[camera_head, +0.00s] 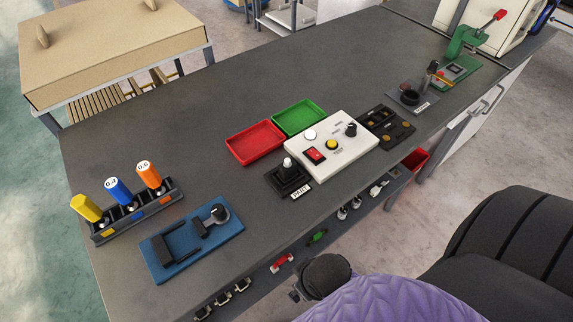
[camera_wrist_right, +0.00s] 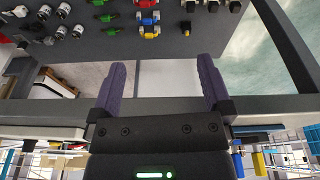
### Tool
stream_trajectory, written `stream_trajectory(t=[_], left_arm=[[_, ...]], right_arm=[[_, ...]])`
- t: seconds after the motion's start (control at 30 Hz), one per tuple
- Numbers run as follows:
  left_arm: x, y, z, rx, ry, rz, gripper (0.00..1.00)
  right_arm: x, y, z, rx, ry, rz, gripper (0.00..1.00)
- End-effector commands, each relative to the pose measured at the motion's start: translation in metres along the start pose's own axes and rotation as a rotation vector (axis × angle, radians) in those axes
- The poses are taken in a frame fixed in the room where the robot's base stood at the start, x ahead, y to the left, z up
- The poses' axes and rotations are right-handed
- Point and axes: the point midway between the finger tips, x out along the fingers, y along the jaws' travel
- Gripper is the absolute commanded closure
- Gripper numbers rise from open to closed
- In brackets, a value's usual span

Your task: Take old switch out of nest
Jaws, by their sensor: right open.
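A black square nest (camera_head: 291,183) stands on the dark bench in the head view, with a small label at its front. A switch with a pale rounded top (camera_head: 288,163) sits upright in it. I cannot tell from looks alone which switch is old. My right gripper (camera_wrist_right: 160,68) is open and empty in the right wrist view, near the bench edge, apart from the nest. My left gripper is not in view.
A red tray (camera_head: 256,144) and a green tray (camera_head: 299,118) lie behind the nest. A black tray (camera_head: 385,127) and green press (camera_head: 462,68) are right.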

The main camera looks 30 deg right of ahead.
Motion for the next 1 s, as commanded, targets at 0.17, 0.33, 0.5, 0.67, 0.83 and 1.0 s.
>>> stream_trajectory(t=[0.17, 0.33, 0.5, 0.67, 0.83, 1.0], left_arm=[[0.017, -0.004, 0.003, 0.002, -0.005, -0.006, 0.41], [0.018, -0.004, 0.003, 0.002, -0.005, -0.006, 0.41], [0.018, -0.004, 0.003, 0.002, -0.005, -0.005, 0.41], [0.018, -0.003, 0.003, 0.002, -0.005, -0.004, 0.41], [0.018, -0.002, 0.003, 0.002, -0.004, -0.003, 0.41], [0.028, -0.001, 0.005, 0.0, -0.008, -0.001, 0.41]], right_arm=[[-0.044, 0.002, -0.026, 0.243, 0.097, -0.063, 0.0], [-0.054, 0.007, -0.058, 0.795, 0.203, -0.257, 0.0], [-0.054, 0.026, -0.092, 1.465, 0.251, -0.544, 0.0], [-0.057, 0.072, -0.122, 2.234, 0.212, -0.967, 0.0], [-0.064, 0.122, -0.134, 2.771, 0.102, -1.409, 0.0], [-0.05, 0.133, -0.153, -2.693, -0.061, 1.425, 0.0]])
